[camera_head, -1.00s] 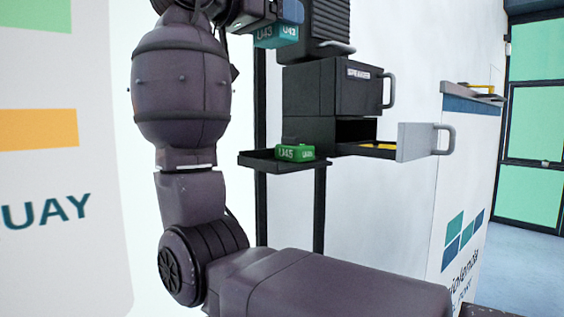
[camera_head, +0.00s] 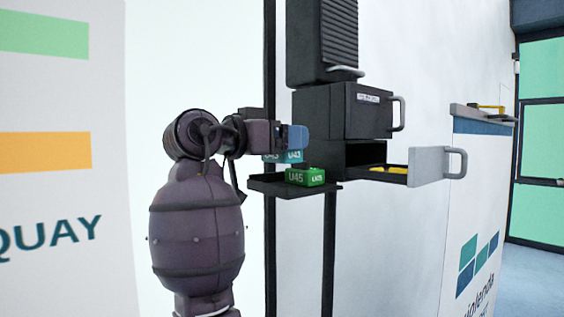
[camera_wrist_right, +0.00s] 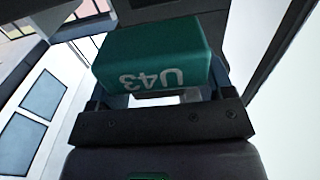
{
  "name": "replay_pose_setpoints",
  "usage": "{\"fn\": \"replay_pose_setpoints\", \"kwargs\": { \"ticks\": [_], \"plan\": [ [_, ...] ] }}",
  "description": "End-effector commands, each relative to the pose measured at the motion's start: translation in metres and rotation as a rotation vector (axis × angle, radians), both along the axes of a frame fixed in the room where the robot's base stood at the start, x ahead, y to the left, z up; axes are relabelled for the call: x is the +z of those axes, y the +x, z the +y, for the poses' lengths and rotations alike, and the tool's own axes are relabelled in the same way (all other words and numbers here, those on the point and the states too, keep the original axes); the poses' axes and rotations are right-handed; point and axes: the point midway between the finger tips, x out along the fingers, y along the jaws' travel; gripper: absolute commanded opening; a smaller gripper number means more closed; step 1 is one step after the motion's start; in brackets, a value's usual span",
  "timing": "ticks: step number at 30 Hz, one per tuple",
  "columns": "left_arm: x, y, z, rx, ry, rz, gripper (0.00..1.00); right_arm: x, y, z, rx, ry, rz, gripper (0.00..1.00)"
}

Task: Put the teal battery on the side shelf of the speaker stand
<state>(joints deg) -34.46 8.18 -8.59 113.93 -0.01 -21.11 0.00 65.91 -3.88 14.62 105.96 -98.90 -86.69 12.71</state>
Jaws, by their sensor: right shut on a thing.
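The teal battery (camera_head: 293,156), marked U43, is held in my right gripper (camera_head: 297,138). It also fills the upper middle of the right wrist view (camera_wrist_right: 150,52), between the fingers. The side shelf (camera_head: 262,185) is a dark tray on the left of the black speaker stand (camera_head: 329,245). In the head view the battery shows just above and partly behind a green battery (camera_head: 304,177), marked U45, on that shelf. I cannot tell whether the teal battery touches the shelf. My left gripper is out of view.
The dark cabinet (camera_head: 350,110) rises right beside the shelf, close to my gripper. Its lower drawer (camera_head: 428,164) stands open to the right with something yellow inside. A ribbed black unit (camera_head: 325,40) sits above. A white wall lies behind.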

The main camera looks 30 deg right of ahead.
Motion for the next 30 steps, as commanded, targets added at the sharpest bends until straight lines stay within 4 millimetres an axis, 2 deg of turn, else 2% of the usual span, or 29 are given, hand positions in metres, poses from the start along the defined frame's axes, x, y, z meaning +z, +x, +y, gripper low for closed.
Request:
{"fn": "replay_pose_setpoints", "kwargs": {
  "ticks": [7,15,27,28,30],
  "plan": [
    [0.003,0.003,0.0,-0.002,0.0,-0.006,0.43,-0.014,0.0,0.0,0.001,0.0,0.002,0.45],
    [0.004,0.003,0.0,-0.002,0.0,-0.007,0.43,-0.043,0.0,0.0,0.001,-0.001,0.001,0.45],
    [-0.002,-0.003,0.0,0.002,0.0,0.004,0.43,-0.048,0.0,0.0,0.001,-0.001,0.0,0.45],
    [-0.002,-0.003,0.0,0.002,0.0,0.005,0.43,-0.048,0.0,0.0,0.001,0.0,0.0,0.77],
    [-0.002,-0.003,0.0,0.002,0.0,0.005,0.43,-0.047,0.0,0.0,0.001,0.0,0.0,0.88]
  ]
}}
